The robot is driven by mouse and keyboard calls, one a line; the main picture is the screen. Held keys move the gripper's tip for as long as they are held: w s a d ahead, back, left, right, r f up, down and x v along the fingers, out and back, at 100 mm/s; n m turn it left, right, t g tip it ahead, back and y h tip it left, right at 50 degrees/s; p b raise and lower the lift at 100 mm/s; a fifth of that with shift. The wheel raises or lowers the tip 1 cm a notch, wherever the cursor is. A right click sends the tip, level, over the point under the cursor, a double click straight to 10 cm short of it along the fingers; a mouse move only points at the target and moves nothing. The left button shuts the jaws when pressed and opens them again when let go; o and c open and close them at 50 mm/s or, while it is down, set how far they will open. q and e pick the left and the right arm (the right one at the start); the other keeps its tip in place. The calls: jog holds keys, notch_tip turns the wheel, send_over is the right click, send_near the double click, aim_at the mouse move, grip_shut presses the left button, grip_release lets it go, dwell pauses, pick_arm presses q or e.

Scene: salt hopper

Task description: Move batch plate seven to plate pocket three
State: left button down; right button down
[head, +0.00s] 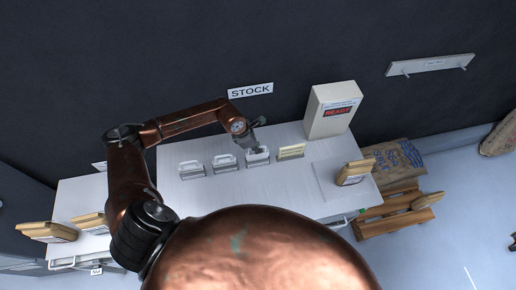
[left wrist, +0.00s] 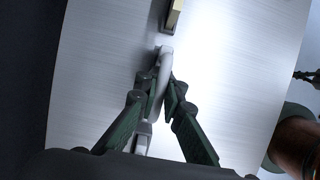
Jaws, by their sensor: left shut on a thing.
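My left gripper (head: 257,147) is at the third holder from the left in the row on the white bench. In the left wrist view its fingers (left wrist: 164,85) are shut on a white handle (left wrist: 165,58). The plate under that handle (head: 258,157) is at the third holder; whether it is seated or lifted I cannot tell. Two more white-handled plates stand to its left, one (head: 192,168) at the far left and one (head: 224,161) beside it. A yellowish piece (head: 291,151) stands in the fourth holder. No plate number is readable.
A beige box (head: 331,110) with a red label stands at the bench's back right. A tan block (head: 355,172) sits at the right. Two tan blocks (head: 47,231) (head: 91,222) are at the far left. A STOCK sign (head: 250,90) hangs behind. The bench front (head: 240,193) is clear.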

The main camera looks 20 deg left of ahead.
pick_arm(q)
jog(key=shift+f+b, duration=0.65)
jog(key=shift+f, duration=0.2)
jog(key=c, duration=2)
grip_release()
jog(key=o, duration=0.5)
jog(key=shift+r, duration=0.15)
jog(key=shift+p+v, duration=1.75)
jog(key=shift+v, duration=1.15)
